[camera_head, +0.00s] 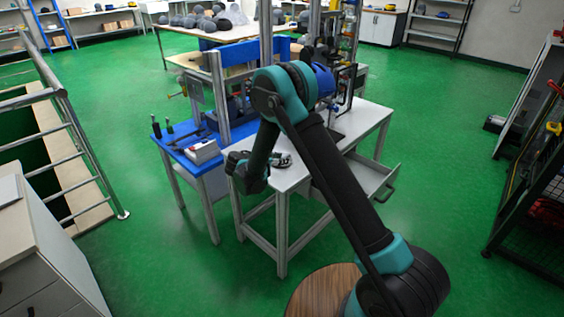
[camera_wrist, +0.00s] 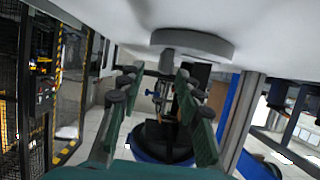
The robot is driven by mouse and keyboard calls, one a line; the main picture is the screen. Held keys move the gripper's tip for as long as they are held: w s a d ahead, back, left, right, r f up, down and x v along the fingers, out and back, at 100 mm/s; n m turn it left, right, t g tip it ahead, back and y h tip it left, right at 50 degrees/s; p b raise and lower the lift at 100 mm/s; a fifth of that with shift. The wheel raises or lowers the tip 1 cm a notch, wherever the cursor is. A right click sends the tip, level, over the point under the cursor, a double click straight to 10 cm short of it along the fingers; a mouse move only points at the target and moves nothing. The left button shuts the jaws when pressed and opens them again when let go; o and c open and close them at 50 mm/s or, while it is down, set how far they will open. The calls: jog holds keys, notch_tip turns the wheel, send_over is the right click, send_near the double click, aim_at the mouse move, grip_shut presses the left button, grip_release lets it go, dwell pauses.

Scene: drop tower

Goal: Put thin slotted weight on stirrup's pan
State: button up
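My gripper (camera_head: 246,172) is at the front left edge of the white table (camera_head: 367,127). In the wrist view my gripper (camera_wrist: 155,80) has its two teal fingers well apart, with nothing seen held between them. A flat grey disc (camera_wrist: 193,42) lies against a pale surface just beyond the fingertips, with a short grey stem-like part by it. I cannot tell surely whether it is the thin slotted weight or the stirrup's pan. In the head view small round grey pieces (camera_head: 283,160) lie on the table beside my gripper, too small to tell apart.
A blue-topped bench (camera_head: 188,138) with tools and a white box (camera_head: 202,152) adjoins the table on the left. The drop tower frame (camera_head: 219,98) rises behind. A drawer (camera_head: 373,178) stands open at the right. A railing (camera_head: 75,135) stands at the left.

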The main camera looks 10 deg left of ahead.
jog(key=x, duration=0.3)
jog(key=shift+w+f, duration=0.3)
jog(key=shift+w, duration=0.05)
jog(key=shift+c, duration=0.2)
grip_shut()
